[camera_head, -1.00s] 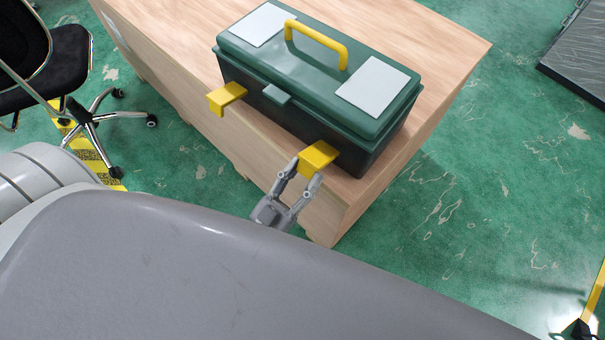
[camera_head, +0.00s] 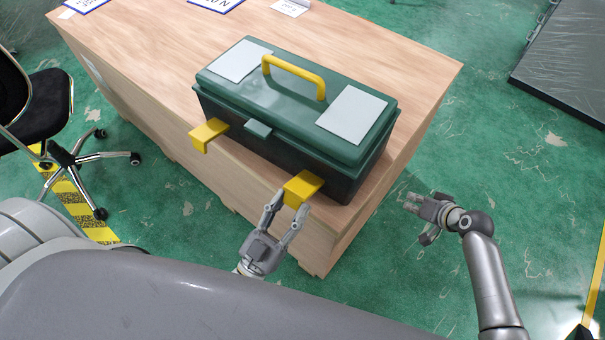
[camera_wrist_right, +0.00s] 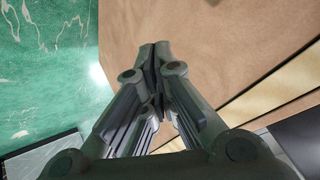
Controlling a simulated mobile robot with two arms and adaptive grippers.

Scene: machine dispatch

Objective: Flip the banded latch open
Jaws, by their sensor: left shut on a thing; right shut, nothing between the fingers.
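The green toolbox (camera_head: 300,100) sits on the wooden crate. Two yellow latches stick out from its front, a left one (camera_head: 208,134) and a right one (camera_head: 304,186). I cannot make out a band on either. My left gripper (camera_head: 288,204) reaches up from below and is shut on the right latch; the exact contact at its fingertips is small. My right gripper (camera_head: 424,207) is shut and empty, out to the right of the crate and clear of the toolbox. Its closed fingers also show in the right wrist view (camera_wrist_right: 155,55).
The wooden crate (camera_head: 150,60) has free top surface left of and behind the toolbox, with paper signs (camera_head: 215,3) at its far edge. An office chair (camera_head: 40,110) stands at the left. A dark wrapped object (camera_head: 565,65) stands at the upper right.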

